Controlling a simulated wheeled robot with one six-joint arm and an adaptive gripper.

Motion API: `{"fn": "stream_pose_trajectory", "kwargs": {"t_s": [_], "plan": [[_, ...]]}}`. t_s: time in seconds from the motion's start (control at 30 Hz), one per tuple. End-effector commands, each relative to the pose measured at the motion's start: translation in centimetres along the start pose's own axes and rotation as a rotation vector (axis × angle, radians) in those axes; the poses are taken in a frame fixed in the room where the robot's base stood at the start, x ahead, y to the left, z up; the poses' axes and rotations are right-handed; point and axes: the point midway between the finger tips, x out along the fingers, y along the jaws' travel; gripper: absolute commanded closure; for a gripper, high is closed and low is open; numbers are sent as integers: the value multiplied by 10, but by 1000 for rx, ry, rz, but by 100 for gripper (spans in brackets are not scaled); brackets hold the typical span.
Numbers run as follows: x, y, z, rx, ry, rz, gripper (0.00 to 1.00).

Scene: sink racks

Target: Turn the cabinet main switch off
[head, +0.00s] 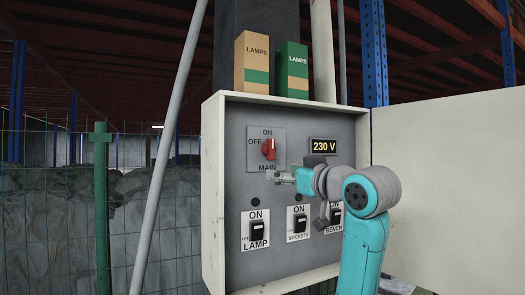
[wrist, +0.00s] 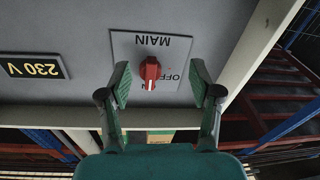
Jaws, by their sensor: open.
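The main switch is a red rotary knob (head: 269,149) on a grey plate marked ON at the top, OFF at the left and MAIN below. The knob stands upright, toward ON. In the wrist view, which is upside down, the knob (wrist: 149,72) shows with its white mark toward ON. My gripper (head: 279,177) is open and empty, just below the knob in the head view. In the wrist view my gripper (wrist: 160,75) has its fingers spread on either side of the knob, with no contact visible. Depth to the knob is hard to tell.
A 230 V display (head: 324,147) sits right of the knob. The cabinet door (head: 450,170) stands open at right. Two LAMPS boxes (head: 252,62) stand on top.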

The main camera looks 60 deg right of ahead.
Motion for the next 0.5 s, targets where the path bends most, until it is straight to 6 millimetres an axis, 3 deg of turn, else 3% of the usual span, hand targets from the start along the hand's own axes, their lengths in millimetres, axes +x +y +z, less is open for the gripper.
{"fn": "stream_pose_trajectory", "kwargs": {"t_s": [0.03, 0.2, 0.37, 0.5], "plan": [[-9, 7, -15, -12, -9, 18, 36], [-33, 19, -42, -28, -51, 61, 36], [-45, 25, -54, -36, -74, 85, 36], [-44, 26, -56, -36, -80, 89, 36]]}}
